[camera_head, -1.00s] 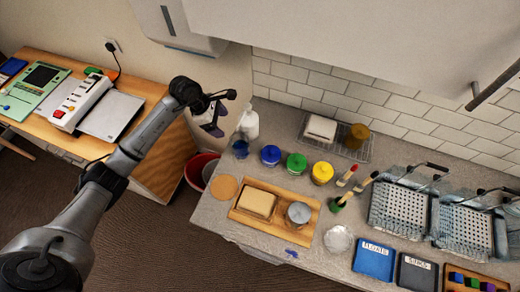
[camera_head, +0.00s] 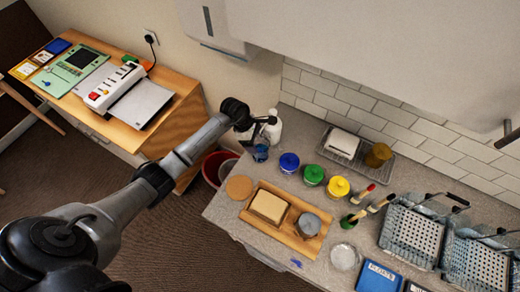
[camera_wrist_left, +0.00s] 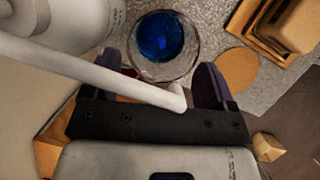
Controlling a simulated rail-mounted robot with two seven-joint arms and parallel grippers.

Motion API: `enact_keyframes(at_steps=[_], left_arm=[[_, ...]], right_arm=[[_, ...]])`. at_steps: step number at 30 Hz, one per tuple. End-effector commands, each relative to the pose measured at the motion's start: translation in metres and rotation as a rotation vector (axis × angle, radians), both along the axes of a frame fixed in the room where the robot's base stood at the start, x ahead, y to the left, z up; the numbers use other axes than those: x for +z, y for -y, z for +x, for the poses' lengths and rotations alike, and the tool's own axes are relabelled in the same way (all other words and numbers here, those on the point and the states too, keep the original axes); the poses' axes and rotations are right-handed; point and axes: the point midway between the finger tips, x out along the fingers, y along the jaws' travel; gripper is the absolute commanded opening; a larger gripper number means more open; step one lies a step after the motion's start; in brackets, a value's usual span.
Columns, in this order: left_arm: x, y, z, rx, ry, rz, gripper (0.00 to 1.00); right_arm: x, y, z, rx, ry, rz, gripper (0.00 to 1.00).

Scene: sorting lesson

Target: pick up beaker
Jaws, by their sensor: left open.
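The beaker (camera_head: 261,155) is a small clear glass with blue contents. It stands upright at the left end of the counter. In the left wrist view the beaker (camera_wrist_left: 162,42) lies just beyond the fingertips. My left gripper (camera_head: 260,132) is close above and behind it in the head view. In the left wrist view my left gripper (camera_wrist_left: 155,85) is open, with nothing held between its dark fingers. A white spout crosses the view in front of the fingers. My right gripper is not in view.
The white bottle (camera_head: 274,128) with the spout (camera_wrist_left: 80,72) stands right beside my left gripper. A round cork mat (camera_head: 239,188), a wooden tray (camera_head: 259,225) and blue (camera_head: 289,164), green (camera_head: 313,175) and yellow (camera_head: 339,187) jars are nearby.

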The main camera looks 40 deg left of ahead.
Motion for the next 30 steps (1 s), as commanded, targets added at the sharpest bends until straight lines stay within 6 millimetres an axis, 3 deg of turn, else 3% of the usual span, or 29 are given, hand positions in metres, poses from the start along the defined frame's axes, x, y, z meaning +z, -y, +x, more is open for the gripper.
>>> enact_keyframes(at_steps=[9,19,30], left_arm=[[-0.031,0.014,0.006,0.001,-0.001,-0.002,0.79],[-0.034,0.015,0.006,0.0,0.0,-0.001,0.78],[-0.034,0.015,0.006,0.0,0.0,-0.001,0.43]], right_arm=[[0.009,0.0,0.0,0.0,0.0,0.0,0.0],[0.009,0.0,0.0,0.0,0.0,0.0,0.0],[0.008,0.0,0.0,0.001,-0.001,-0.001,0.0]])
